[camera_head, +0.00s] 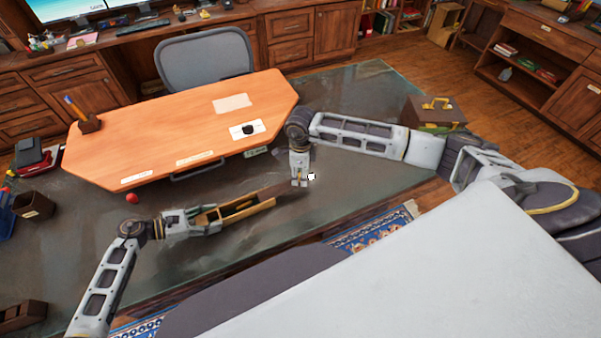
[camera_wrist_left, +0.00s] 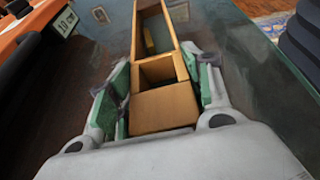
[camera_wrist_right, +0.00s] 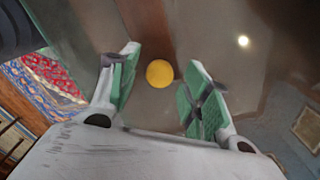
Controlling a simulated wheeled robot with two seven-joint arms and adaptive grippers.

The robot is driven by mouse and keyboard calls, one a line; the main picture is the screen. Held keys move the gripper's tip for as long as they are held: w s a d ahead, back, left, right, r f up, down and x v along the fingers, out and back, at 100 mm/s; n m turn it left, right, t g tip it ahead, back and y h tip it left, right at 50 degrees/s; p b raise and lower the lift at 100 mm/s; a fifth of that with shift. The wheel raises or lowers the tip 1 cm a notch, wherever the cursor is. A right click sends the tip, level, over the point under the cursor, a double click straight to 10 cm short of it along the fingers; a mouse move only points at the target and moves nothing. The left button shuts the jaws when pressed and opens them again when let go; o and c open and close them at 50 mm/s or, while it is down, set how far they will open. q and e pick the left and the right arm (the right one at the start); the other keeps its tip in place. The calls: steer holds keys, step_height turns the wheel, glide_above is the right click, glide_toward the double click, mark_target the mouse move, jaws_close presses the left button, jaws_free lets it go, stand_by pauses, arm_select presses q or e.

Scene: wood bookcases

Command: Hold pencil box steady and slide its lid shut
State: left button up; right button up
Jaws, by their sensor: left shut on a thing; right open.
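The pencil box (camera_head: 236,211) is a long, narrow wooden box, its open top showing compartments. My left gripper (camera_head: 205,222) is shut on its left end; in the left wrist view the green pads flank the box (camera_wrist_left: 164,108). A dark brown strip, seemingly the lid (camera_head: 279,192), extends from the box's right end. My right gripper (camera_head: 299,182) is open, pointing down at the strip's far end. In the right wrist view a round yellow disc (camera_wrist_right: 160,74) shows between the open fingers (camera_wrist_right: 160,88); whether it belongs to the lid, I cannot tell. Contact there is unclear.
The box is over a dark glass-topped table (camera_head: 330,195). An orange desk board (camera_head: 180,125) lies behind, with a red ball (camera_head: 132,197) near its front edge. A dark pen cup (camera_head: 33,205) stands at left and a brown case (camera_head: 436,110) at right.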

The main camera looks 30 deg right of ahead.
jaws_close()
stand_by(0.3)
arm_select(q)
steer(key=shift+d, duration=0.1)
arm_select(e)
glide_toward(264, 195)
step_height(264, 195, down, 6)
steer(key=shift+s+r, duration=0.1)
steer(key=shift+r, duration=0.15)
steer(key=shift+a, duration=0.1)
steer(key=shift+c, duration=0.7)
jaws_free()
steer(key=shift+o, duration=0.7)
steer(key=shift+r, duration=0.15)
